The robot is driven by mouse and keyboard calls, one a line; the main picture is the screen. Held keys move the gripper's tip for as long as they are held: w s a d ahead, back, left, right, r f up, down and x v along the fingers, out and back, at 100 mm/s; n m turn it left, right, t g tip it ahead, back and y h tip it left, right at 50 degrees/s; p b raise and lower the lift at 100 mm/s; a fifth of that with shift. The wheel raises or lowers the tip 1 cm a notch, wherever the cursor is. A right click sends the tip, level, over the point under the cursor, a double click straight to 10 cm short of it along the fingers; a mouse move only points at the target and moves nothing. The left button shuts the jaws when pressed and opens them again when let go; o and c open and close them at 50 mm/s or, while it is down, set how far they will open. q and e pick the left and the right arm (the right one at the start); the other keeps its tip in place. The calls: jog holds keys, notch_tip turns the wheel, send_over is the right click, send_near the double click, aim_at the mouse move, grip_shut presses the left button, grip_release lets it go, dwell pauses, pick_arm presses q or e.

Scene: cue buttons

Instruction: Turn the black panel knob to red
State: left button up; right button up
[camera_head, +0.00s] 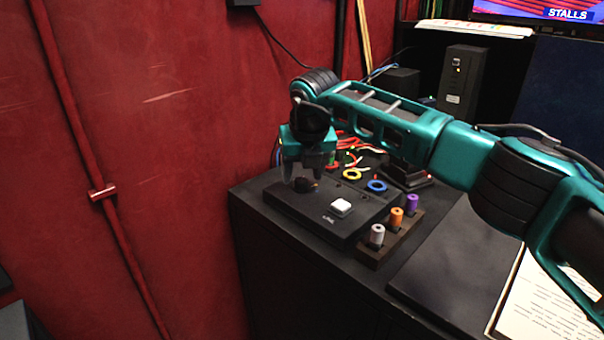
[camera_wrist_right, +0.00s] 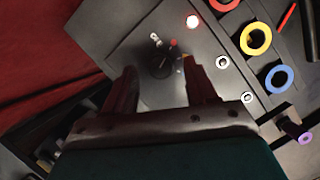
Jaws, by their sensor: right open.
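The black knob (camera_head: 303,185) sits on the top of a low black panel box (camera_head: 325,222). In the right wrist view, the knob (camera_wrist_right: 160,65) lies between and just beyond my fingertips. A white mark (camera_wrist_right: 155,38) and a red mark (camera_wrist_right: 173,43) lie beside it; I cannot clearly tell which way its pointer faces. My right gripper (camera_head: 303,172) is open and points down over the knob, one finger on each side. It also shows in the right wrist view (camera_wrist_right: 161,80). I cannot tell whether the fingers touch it. My left gripper is not in view.
A white button (camera_head: 341,207) is on the panel near the knob. A lit red lamp (camera_wrist_right: 192,21) shows in the wrist view. Yellow (camera_head: 352,173) and blue (camera_head: 377,186) rings lie behind. A rack (camera_head: 372,254) holds coloured pegs at right. A red wall (camera_head: 150,150) stands at left.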

jog(key=v, duration=1.1)
jog(key=shift+s, duration=0.2)
jog(key=shift+r, duration=0.15)
